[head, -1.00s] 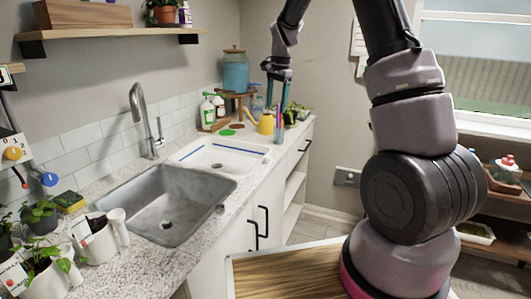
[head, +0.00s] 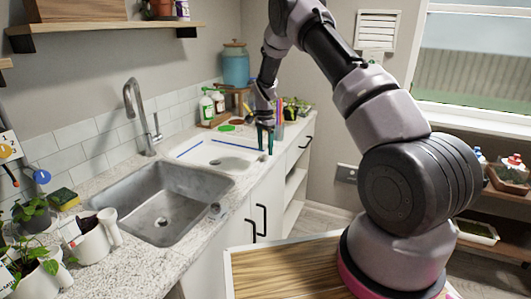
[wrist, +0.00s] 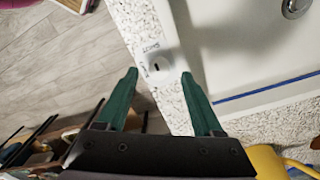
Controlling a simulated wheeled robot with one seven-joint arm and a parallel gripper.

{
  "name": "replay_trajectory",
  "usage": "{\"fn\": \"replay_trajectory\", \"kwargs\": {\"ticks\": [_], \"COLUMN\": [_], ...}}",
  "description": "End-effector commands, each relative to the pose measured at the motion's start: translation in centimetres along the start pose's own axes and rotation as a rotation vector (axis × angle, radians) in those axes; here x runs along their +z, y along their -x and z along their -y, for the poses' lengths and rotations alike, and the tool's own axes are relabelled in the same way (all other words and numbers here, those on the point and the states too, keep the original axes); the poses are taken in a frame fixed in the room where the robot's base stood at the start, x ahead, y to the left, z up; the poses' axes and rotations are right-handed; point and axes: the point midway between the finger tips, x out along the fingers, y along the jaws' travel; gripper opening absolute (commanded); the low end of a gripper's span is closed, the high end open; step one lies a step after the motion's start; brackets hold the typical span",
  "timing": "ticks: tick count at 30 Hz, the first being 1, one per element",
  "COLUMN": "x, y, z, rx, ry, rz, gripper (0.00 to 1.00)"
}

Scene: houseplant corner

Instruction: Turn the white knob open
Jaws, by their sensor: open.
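The white knob (wrist: 157,68) shows in the wrist view, with a small dark mark on its face. It sits on a white lettered plate (wrist: 147,25) along the speckled counter edge; the lettering is too small to read surely. My gripper (wrist: 159,79) is open, with one green finger on each side of the knob in the picture. I cannot tell whether the fingers touch it or hover above. In the head view my gripper (head: 265,153) points down by the far right end of the white basin (head: 228,170); I cannot make out the knob there.
The basin's blue-striped rim is right of the knob in the wrist view. A yellow can (wrist: 268,162) is close at lower right. The steel sink (head: 160,200) and potted plants (head: 38,210) are further left in the head view. Floor (wrist: 60,55) lies beyond the counter edge.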

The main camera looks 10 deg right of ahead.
Motion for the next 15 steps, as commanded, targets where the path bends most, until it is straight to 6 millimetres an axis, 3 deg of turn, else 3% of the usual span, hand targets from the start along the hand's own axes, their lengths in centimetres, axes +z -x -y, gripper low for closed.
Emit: {"fn": "replay_trajectory", "kwargs": {"ticks": [6,15], "x": [-0.1,-0.1], "y": [-2.1,-2.4], "z": [0.0,0.0], "rx": [0.000,-0.001], "ry": [0.000,0.000], "rz": [-0.001,-0.001], "gripper": [0.68,0.68]}}
